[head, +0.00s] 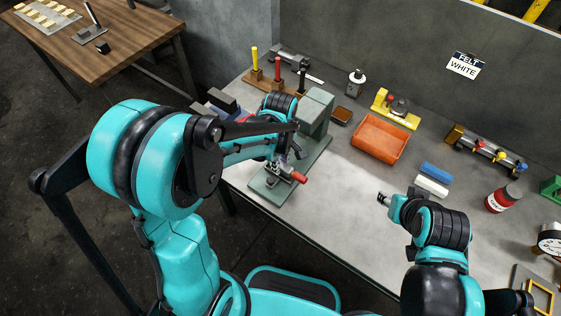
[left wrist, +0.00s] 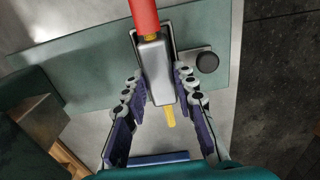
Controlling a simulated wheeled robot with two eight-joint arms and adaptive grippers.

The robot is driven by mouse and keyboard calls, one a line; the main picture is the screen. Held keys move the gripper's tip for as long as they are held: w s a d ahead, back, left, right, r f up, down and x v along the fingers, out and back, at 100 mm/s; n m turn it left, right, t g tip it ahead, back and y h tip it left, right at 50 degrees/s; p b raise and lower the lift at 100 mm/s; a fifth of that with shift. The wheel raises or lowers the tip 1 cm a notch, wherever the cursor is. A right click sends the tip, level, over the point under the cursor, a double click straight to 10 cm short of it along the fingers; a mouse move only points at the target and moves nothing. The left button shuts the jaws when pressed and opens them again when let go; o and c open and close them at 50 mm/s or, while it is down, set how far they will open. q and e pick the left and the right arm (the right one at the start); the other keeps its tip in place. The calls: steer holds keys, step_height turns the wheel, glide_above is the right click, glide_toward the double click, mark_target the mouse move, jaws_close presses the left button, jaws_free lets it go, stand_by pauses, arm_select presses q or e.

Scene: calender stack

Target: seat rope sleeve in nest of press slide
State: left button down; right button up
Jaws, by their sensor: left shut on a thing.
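My left gripper (head: 282,160) is at the green press on the table. In the left wrist view its two fingers (left wrist: 160,80) are shut on the sides of a silver block, which I take to be the rope sleeve (left wrist: 153,62). A yellow stub shows at each end of it, and a red grip lies beyond its far end. A dark-edged frame, likely the nest of the press slide (left wrist: 172,30), surrounds its far part; I cannot tell whether it is fully down in it. My right gripper (head: 384,198) hangs over the table, away from the press, its fingertips too small to read.
The green press body (head: 316,110) stands just behind my left gripper. A black knob (left wrist: 207,62) sticks out beside the silver block. An orange bin (head: 380,138), blue and white blocks (head: 434,178) and a red jar (head: 503,197) stand to the right. The front middle table is clear.

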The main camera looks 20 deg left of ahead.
arm_select(q)
steer(key=c, duration=1.1)
jaws_free()
steer(key=shift+f, duration=0.1)
steer(key=shift+c, duration=0.2)
step_height(320, 180, up, 12)
